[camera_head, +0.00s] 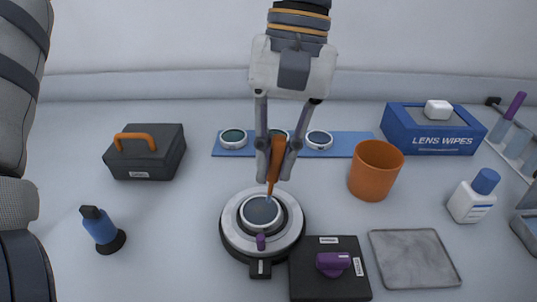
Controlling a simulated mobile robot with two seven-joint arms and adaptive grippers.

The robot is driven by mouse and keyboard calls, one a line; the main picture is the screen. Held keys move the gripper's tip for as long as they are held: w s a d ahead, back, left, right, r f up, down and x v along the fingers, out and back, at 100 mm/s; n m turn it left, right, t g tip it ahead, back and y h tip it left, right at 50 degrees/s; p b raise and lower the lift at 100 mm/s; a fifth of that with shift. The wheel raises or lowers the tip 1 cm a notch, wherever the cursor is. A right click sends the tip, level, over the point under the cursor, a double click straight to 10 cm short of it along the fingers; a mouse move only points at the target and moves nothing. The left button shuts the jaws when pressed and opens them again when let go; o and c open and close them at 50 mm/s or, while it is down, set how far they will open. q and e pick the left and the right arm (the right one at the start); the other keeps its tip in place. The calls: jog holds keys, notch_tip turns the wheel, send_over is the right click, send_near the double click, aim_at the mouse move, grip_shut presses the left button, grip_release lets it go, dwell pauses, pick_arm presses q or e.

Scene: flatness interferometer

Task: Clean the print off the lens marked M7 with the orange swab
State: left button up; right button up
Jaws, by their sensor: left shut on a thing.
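My left gripper (276,168) comes down from the top middle and is shut on the orange swab (273,166). The swab points down, its tip at the upper part of a dark blue lens (261,214) on a round silver and black stage (232,232). I cannot tell whether the tip touches the glass. No M7 mark or print is readable on this lens. Three more lenses sit on a blue strip (347,146) behind: one at left (233,137), one partly hidden by the gripper, one at right (319,139). My right gripper is not in view.
An orange cup (371,174), a blue lens wipes box (434,130) and a white bottle (470,201) stand right. A black box with a purple knob (332,264) and a grey tray (414,259) lie in front. A black case (146,155) and blue bottle (100,229) stand left.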

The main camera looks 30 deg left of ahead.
pick_arm(q)
jog(key=shift+f, duration=0.45)
dwell(0.6)
jog(key=shift+s+a, duration=0.2)
jog(key=shift+s, duration=0.1)
jog(key=shift+s+a+f, duration=0.1)
jog(key=shift+s+a, duration=0.75)
jog(key=shift+s, duration=0.3)
jog(key=shift+r, duration=0.55)
jog(key=shift+w+d, duration=0.55)
jog(key=shift+w, duration=0.15)
jog(key=shift+w+d, duration=0.5)
jog(key=shift+w, duration=0.2)
